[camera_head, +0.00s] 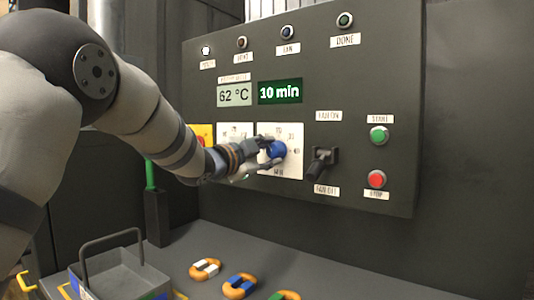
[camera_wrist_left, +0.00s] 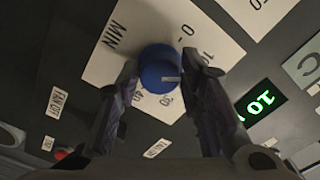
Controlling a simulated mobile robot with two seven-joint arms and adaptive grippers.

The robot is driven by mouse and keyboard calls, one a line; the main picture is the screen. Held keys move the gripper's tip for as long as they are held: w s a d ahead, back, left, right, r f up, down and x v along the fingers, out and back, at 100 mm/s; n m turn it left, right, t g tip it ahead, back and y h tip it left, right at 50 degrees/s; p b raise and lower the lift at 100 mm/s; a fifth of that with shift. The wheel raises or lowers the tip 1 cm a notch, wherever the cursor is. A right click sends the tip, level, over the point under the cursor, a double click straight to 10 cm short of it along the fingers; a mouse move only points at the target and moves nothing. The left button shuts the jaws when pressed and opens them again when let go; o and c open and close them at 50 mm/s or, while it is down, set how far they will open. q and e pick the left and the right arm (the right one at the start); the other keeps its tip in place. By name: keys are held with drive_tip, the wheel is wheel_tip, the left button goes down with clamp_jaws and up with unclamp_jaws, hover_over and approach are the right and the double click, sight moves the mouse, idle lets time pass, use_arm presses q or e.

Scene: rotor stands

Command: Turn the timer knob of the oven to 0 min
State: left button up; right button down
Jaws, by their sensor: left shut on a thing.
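The timer knob (camera_head: 277,149) is blue and round, on a white dial plate (camera_head: 293,168) on the oven panel. The green display (camera_head: 280,91) above reads 10 min. My left gripper (camera_head: 269,152) has its fingers on opposite sides of the knob and is shut on it. In the left wrist view the knob (camera_wrist_left: 160,68) sits between the fingertips (camera_wrist_left: 160,62). Its white mark points to the picture's right, towards the low numbers; the 0 is at the upper right of the plate. My right gripper is not in view.
A black fan switch (camera_head: 321,163) is right of the dial. Green (camera_head: 379,135) and red (camera_head: 376,179) buttons are further right. Below, a grey tray with a handle (camera_head: 118,272) and several orange-based pieces (camera_head: 205,269) lie on the table.

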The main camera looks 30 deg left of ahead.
use_arm(q)
drive_tip(key=n, duration=0.5)
drive_tip(key=shift+n, duration=0.3)
drive_tip(key=n, duration=0.4)
drive_tip(key=shift+d+n, duration=0.15)
drive_tip(key=shift+n, duration=0.55)
drive_tip(key=o, duration=1.2)
drive_tip(key=shift+c, duration=0.2)
wheel_tip(320, 180, up, 10)
